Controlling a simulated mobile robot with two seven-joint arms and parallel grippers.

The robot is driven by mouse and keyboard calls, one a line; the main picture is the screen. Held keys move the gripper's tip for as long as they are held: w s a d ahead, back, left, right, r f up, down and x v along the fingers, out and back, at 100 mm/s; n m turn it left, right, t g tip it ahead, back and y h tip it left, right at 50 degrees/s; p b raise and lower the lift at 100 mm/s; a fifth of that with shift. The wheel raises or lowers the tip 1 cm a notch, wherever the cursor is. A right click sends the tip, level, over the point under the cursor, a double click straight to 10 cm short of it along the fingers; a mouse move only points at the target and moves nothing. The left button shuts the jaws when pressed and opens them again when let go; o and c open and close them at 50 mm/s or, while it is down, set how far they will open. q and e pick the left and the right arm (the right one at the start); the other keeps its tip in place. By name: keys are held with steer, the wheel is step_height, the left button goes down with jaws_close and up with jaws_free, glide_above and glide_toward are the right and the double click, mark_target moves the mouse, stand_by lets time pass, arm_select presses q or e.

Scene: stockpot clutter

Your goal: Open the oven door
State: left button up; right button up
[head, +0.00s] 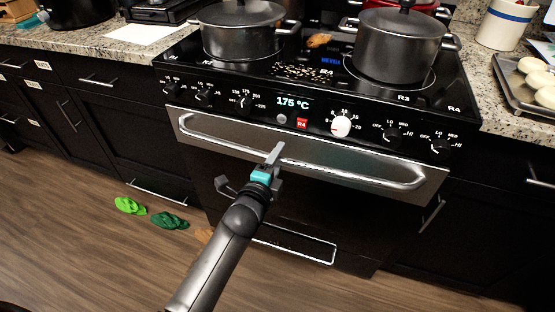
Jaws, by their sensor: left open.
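The oven door (215,165) is dark with a steel upper band and appears shut. Its long silver handle (350,178) runs across the top of the door, below the control panel. My left gripper (276,152) reaches up from the bottom of the head view to about the middle of the handle. Its jaws are open, and one finger overlaps the handle in the picture. I cannot tell whether it touches the handle. My right gripper is not in view.
Two dark pots (243,30) (398,45) stand on the cooktop (300,75). A baking tray (512,80) sits on the right counter. Green slippers (130,206) (169,220) lie on the wooden floor, left of the oven's base. The floor at lower left looks clear.

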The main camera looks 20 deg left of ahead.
arm_select(q)
jaws_close()
stand_by(0.4)
stand_by(1.0)
